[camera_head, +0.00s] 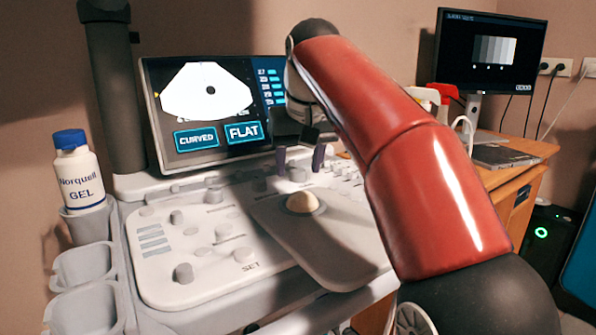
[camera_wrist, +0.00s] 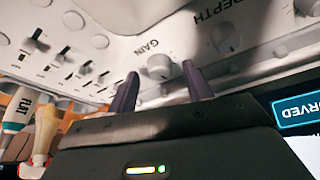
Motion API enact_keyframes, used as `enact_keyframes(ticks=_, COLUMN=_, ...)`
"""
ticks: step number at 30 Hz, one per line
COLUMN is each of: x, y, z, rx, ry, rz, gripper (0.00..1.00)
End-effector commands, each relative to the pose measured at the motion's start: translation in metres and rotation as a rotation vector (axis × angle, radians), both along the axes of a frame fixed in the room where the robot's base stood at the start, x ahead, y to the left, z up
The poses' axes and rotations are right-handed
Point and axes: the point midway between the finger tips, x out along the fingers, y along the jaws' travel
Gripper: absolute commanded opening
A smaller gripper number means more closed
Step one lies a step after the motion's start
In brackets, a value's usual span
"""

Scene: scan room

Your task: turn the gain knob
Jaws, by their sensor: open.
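The gain knob (camera_wrist: 160,66) is a small round whitish knob on the console panel, under the printed word GAIN in the wrist view. My gripper (camera_wrist: 160,72) is open, with one dark purple finger on each side of the knob in that picture. Whether the fingers touch the knob or reach around it, I cannot tell. In the head view my gripper (camera_head: 299,160) is low over the upper right of the panel, fingers pointing down, partly hidden by my red arm.
The depth knob (camera_wrist: 226,37) is close to the gain knob. Sliders (camera_wrist: 68,73) lie to the left. The console screen (camera_head: 205,105) stands behind the panel. A trackball (camera_head: 302,202) and gel bottle (camera_head: 78,172) are nearby. Probes (camera_wrist: 20,110) stand beside the console.

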Motion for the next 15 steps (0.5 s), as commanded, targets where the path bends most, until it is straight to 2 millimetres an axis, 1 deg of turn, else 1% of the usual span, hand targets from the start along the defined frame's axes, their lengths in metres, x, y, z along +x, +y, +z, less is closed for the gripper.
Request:
enact_keyframes(ticks=1, x=0.0011, y=0.0004, z=-0.0045, rx=0.000, ry=0.000, rz=0.000, gripper=0.50)
enact_keyframes(ticks=3, x=0.0021, y=0.0007, z=-0.0061, rx=0.000, ry=0.000, rz=0.000, gripper=0.50)
enact_keyframes(ticks=10, x=0.0025, y=0.0008, z=-0.0062, rx=0.000, ry=0.000, rz=0.000, gripper=0.50)
enact_keyframes(ticks=11, x=0.0025, y=0.0008, z=-0.0062, rx=0.000, ry=0.000, rz=0.000, gripper=0.49)
enact_keyframes(ticks=15, x=0.0024, y=0.0008, z=-0.0061, rx=0.000, ry=0.000, rz=0.000, gripper=0.31)
